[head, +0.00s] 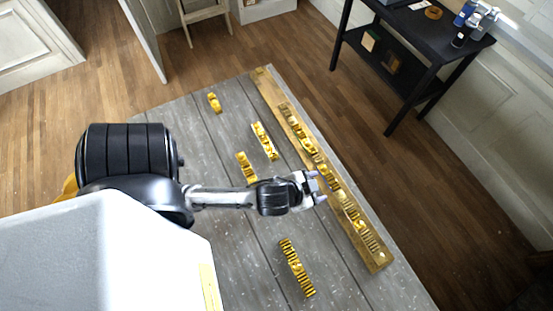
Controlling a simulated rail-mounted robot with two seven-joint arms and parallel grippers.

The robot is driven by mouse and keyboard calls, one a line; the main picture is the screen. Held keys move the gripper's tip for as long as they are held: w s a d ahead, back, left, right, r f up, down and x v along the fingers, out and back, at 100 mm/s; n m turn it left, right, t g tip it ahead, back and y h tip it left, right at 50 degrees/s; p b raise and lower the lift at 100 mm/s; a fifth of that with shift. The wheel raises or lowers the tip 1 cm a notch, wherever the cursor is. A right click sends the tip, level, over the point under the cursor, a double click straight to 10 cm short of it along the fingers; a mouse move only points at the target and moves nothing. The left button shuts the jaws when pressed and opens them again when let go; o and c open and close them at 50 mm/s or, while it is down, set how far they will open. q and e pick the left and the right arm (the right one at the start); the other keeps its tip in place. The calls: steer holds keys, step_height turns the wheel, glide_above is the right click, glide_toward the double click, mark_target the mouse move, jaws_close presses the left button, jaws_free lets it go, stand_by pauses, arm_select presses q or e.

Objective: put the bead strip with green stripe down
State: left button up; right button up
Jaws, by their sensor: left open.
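My left gripper (319,188) reaches in from the left and is open over the long wooden board (263,86). Its fingertips are at or just above a row of gold bead strips (309,149) lying along this board; I cannot tell whether they touch. No green stripe can be made out at this size, so I cannot tell which strip is the named one. The gripper hides part of the row. My right gripper is not in view.
Loose gold pieces lie on the grey plank table (222,140): a small one (214,102), two mid-table (264,141) (246,168), and a longer ribbed one (297,267) near the front. Bare table surrounds them. A black shelf table (426,33) stands apart at upper right.

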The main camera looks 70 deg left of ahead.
arm_select(q)
steer(key=s+d+f+m+g+h, duration=0.1)
steer(key=s+g, duration=0.5)
steer(key=s, duration=0.6)
step_height(320, 180, down, 3)
steer(key=shift+d+r+g+h, duration=0.1)
steer(key=shift+d+g+h, duration=0.4)
steer(key=shift+d, duration=0.5)
